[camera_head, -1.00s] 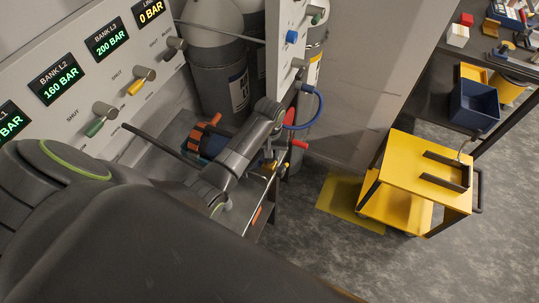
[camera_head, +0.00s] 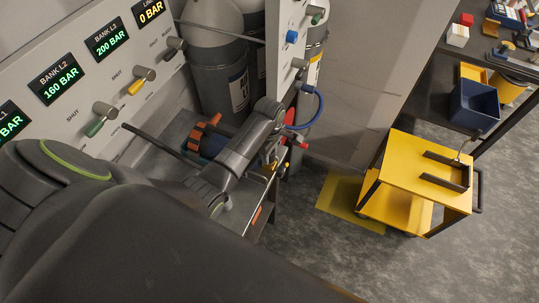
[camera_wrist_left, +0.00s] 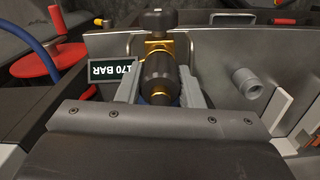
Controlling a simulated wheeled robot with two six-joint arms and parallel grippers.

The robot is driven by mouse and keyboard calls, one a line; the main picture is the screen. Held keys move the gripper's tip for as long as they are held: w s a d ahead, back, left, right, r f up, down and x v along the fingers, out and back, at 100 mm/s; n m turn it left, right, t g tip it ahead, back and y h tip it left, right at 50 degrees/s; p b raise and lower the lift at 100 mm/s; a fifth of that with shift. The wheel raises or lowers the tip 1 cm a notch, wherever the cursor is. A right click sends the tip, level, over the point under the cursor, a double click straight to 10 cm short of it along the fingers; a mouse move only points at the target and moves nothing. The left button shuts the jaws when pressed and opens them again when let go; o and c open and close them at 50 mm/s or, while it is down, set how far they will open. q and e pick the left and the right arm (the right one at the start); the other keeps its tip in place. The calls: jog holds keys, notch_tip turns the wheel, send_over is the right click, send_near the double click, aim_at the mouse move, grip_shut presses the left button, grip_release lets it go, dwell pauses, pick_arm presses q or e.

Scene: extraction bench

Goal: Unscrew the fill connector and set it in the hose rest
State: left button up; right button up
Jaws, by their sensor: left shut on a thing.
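The fill connector (camera_wrist_left: 158,72), a black cylinder with brass parts, shows in the middle of the left wrist view. My left gripper (camera_wrist_left: 157,92) is shut on it, one grey finger on each side. The connector lines up with a brass fitting and a black knob beyond it; I cannot tell whether the thread is still engaged. In the head view my left forearm hides most of the connector and the gripper. A short grey tube (camera_wrist_left: 246,81) stands to the right in the wrist view; I cannot tell whether it is the hose rest. My right gripper is not in view.
A display reading 170 BAR (camera_wrist_left: 112,70) sits left of the connector, with a red handwheel (camera_wrist_left: 38,58) further left. A blue hose (camera_head: 318,108) loops beside my arm. Grey cylinders (camera_head: 222,85) stand behind. A yellow cart (camera_head: 415,165) stands right, with open floor around it.

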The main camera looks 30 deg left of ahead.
pick_arm(q)
jog(key=n, duration=0.4)
jog(key=shift+n, duration=0.3)
jog(key=n, duration=0.3)
jog(key=o, duration=1.1)
